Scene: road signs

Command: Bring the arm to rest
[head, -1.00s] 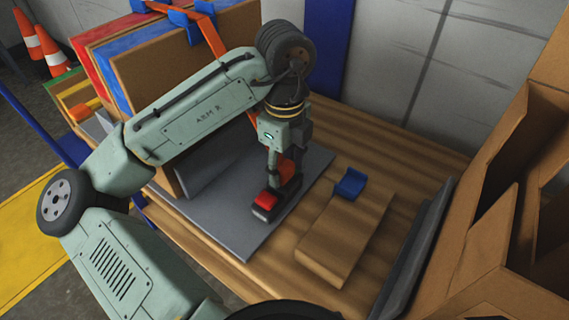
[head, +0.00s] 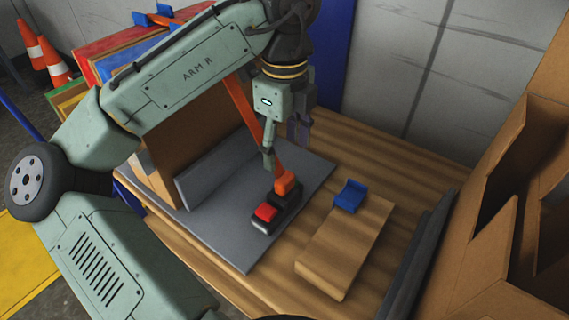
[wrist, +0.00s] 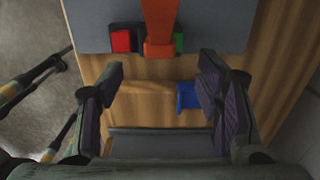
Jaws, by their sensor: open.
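My gripper (head: 285,142) is open and empty, raised above the grey plate on the wooden table. A small dark box with a red button (head: 266,211) sits on the grey plate (head: 225,235), below the gripper. The red button also shows in the wrist view (wrist: 121,41), with a green patch (wrist: 179,43) to its right. An orange strap (head: 243,108) runs down to an orange end piece (head: 287,183) at the box.
A wooden block (head: 343,248) with a blue piece (head: 350,196) at its far end lies right of the plate. Tall brown dividers (head: 500,200) stand at the right. Coloured panels (head: 95,55) stand at the back left, with traffic cones (head: 57,68) beyond.

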